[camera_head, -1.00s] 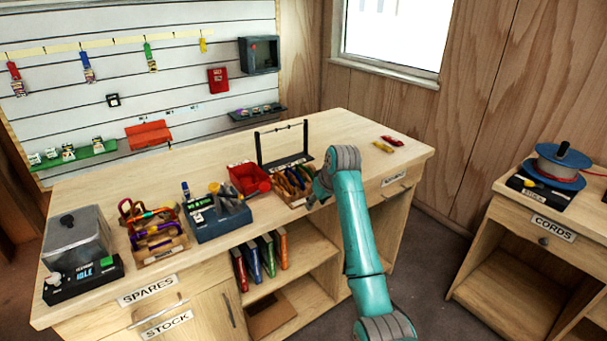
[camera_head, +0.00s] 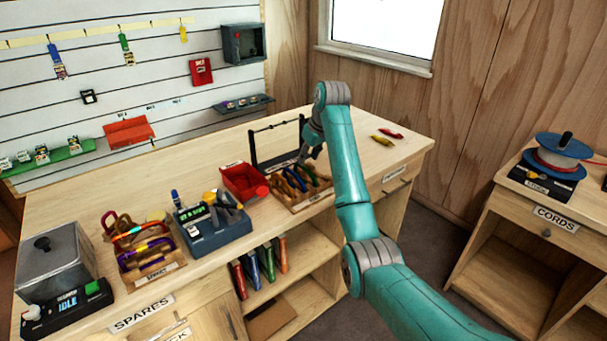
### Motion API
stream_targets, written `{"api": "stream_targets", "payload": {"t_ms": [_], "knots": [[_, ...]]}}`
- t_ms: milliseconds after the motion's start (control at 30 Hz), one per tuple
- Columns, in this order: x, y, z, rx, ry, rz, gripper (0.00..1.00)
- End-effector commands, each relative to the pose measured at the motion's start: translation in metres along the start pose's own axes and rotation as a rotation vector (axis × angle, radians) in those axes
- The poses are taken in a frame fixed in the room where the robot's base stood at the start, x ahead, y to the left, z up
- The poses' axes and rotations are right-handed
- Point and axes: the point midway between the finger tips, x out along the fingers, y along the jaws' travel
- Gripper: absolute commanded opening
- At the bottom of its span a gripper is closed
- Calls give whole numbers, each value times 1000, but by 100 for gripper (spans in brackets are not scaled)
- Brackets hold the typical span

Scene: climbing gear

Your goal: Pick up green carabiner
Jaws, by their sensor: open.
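A wooden tray (camera_head: 318,198) near the bench's front edge holds several slim looped pieces that look like carabiners, among them orange and blue ones. A greenish one seems to be among them, but it is too small and too close to my gripper to tell surely. My gripper (camera_head: 311,153) is open and points down just above the tray's back right part. I see nothing between its fingers. A second wooden tray (camera_head: 160,271) at the left holds several red, orange and purple carabiners.
A black rack frame (camera_head: 253,150) stands right behind the tray. A red bin (camera_head: 240,182) and a blue-grey device (camera_head: 215,236) stand to its left. Yellow (camera_head: 382,141) and red (camera_head: 391,133) items lie at the back right. The bench between is clear.

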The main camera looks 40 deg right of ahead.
Motion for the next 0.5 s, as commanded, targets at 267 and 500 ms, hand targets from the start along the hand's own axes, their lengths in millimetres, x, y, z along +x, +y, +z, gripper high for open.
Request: {"api": "stream_targets", "payload": {"t_ms": [267, 500], "knots": [[21, -1, 2, 0, -2, -1, 42], [53, -1, 4, 0, -1, -1, 42]]}}
